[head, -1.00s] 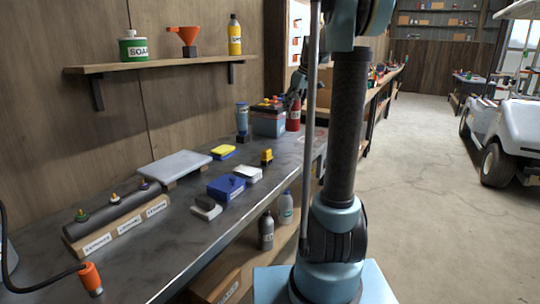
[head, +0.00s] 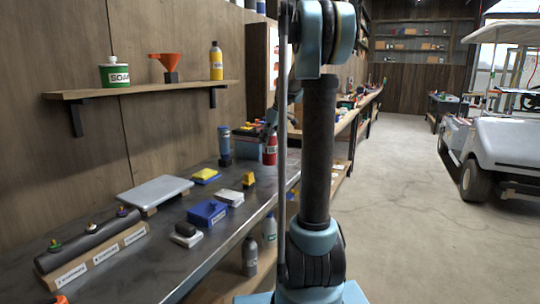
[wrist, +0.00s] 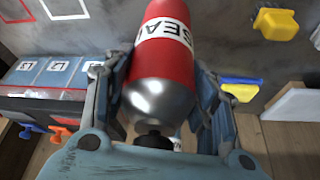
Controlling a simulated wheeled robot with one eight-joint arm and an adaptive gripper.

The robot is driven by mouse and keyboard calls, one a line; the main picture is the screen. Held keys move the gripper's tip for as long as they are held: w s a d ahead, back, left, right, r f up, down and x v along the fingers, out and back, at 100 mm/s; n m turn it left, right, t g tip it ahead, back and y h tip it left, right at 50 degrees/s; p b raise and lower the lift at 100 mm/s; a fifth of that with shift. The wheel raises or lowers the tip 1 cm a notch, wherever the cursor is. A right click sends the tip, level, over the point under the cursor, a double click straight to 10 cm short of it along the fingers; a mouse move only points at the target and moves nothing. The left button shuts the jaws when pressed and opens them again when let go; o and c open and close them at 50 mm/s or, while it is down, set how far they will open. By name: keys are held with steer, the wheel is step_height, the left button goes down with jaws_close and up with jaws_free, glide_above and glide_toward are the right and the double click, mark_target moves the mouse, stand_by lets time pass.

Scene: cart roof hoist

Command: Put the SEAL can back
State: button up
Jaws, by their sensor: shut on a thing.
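The red SEAL can (wrist: 162,70) has a white label, which reads upside down in the wrist view, and a grey shoulder with a dark cap. My gripper (wrist: 165,95) is shut on it, a finger on each side. In the head view the can (head: 270,150) hangs below my gripper (head: 272,128), beside the toolbox at the bench's right edge. I cannot tell whether its base touches the bench (head: 130,258).
The blue-topped toolbox (wrist: 50,85) stands close to my gripper's left finger. A blue can (head: 224,142), yellow sponge (head: 206,174), yellow block (head: 249,179) and blue box (head: 207,212) stand nearer on the bench. A wall shelf (head: 150,88) is above.

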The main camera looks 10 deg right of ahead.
mark_target(269, 148)
steer(key=shift+f, duration=2.45)
steer(key=o, duration=1.4)
